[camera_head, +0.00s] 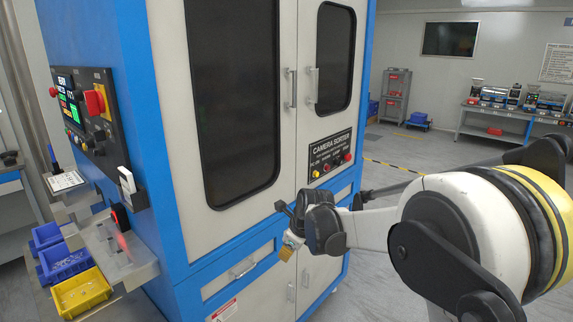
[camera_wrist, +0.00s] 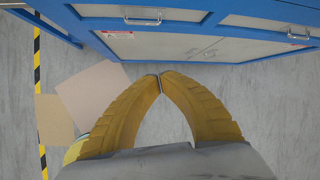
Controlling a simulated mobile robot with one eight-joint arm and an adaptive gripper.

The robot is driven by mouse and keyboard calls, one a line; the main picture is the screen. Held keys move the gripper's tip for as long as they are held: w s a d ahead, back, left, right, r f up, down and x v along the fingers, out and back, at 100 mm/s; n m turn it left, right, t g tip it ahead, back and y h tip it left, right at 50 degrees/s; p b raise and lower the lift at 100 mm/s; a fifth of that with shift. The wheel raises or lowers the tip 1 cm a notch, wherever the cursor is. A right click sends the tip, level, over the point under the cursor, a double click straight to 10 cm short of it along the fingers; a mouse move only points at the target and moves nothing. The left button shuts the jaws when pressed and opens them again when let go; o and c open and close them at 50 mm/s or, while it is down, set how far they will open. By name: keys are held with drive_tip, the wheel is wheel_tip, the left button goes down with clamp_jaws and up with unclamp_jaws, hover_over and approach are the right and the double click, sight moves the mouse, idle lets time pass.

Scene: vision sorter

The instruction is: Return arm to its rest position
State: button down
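My arm reaches in from the right in the head view, in front of the blue and white camera sorter (camera_head: 230,232). My gripper (camera_head: 290,246) is small there, close to the cabinet's lower front; I cannot tell if it touches. In the wrist view my gripper (camera_wrist: 160,80) shows two curved yellow fingers whose tips meet. It is shut, with nothing seen between the fingers. Beyond the tips are grey floor and the sorter's lower doors (camera_wrist: 190,46).
Blue bins (camera_head: 65,262) and a yellow bin (camera_head: 82,293) sit on a side shelf at left. Flat tan sheets (camera_wrist: 95,95) lie on the floor near a yellow-black stripe (camera_wrist: 42,100). A bench (camera_head: 500,122) and rack (camera_head: 395,95) stand far back. Open floor lies between.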

drive_tip(key=s+d+r+n+t+h, duration=0.1)
drive_tip(key=s+d+r+n, duration=0.5)
drive_tip(key=s, duration=0.2)
drive_tip(key=s+d+r+n+t, duration=0.1)
drive_tip(key=s+d+r+n, duration=0.5)
drive_tip(key=s, duration=0.3)
drive_tip(key=s+d+f+n+h, duration=0.1)
drive_tip(key=s+d+n, duration=0.3)
drive_tip(key=s, duration=0.4)
drive_tip(key=s+d+f+n+t+h, duration=0.1)
drive_tip(key=s+d+n, duration=0.2)
drive_tip(key=s+n, duration=0.4)
drive_tip(key=shift+s+d+f+n, duration=0.25)
drive_tip(key=shift+s+d+n, duration=0.1)
drive_tip(key=shift+s, duration=0.4)
